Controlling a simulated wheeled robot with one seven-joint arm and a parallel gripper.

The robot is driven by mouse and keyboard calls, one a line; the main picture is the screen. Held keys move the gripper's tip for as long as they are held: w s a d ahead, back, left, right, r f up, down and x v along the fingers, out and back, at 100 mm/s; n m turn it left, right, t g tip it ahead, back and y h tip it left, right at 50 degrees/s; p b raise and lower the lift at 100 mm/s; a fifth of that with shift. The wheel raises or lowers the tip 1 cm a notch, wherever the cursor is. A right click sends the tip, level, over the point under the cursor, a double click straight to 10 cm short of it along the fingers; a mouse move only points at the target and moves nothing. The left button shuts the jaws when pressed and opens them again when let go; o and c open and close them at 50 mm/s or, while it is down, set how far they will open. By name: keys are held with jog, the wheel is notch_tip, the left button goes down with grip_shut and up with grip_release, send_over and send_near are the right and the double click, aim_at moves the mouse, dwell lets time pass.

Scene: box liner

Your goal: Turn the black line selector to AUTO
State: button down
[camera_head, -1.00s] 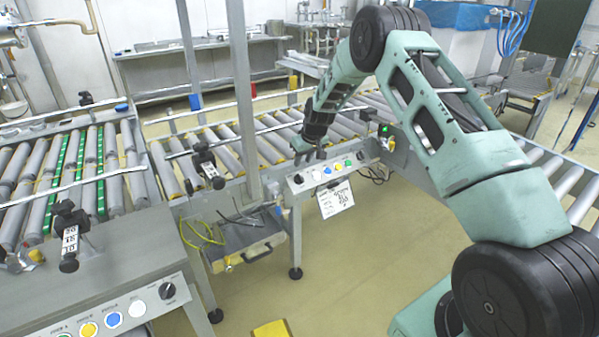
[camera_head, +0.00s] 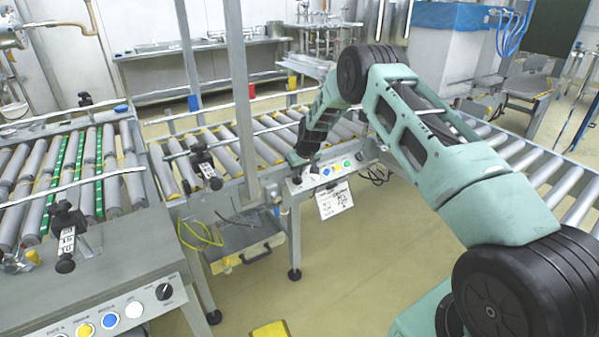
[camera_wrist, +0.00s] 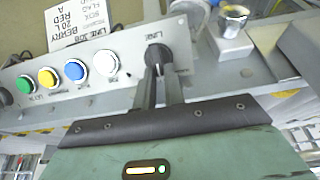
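The black line selector (camera_wrist: 157,56) is a round knob at the right end of the button row in the wrist view, by an upside-down "LINE" label. Its pointer setting cannot be read. My gripper (camera_wrist: 160,82) has its two fingers at the knob, one on each side, with a narrow gap between them. Whether they press on it cannot be told. In the head view my gripper (camera_head: 296,163) is at the left end of the grey control panel (camera_head: 312,186) and hides the selector there.
The panel carries white (camera_wrist: 106,63), blue (camera_wrist: 75,70), yellow (camera_wrist: 48,77) and green (camera_wrist: 24,84) buttons. A paper sign (camera_head: 335,200) hangs below it. A metal-rimmed knob (camera_wrist: 233,17) sits beside the panel. A second panel with a black selector (camera_head: 165,291) is at front left.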

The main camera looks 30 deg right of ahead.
jog(key=shift+d, duration=0.2)
jog(key=m, duration=0.2)
jog(key=d+m+y+b, duration=0.1)
jog(key=m, duration=0.1)
jog(key=shift+s+f+y, duration=0.15)
jog(key=shift+f+y, duration=0.05)
jog(key=shift+y, duration=0.1)
jog(key=shift+s+d+f+m+t+y+b, duration=0.1)
jog(key=shift+m+y, duration=0.1)
jog(key=shift+m, duration=0.45)
jog(key=shift+d+r+m+t+y+b, duration=0.1)
jog(key=shift+m+y, duration=0.1)
jog(key=shift+m, duration=0.4)
jog(key=shift+s+f+m+t+y+b, duration=0.1)
jog(key=shift+m+y, duration=0.1)
jog(key=shift+m, duration=0.45)
jog(key=c, duration=1.5)
grip_release()
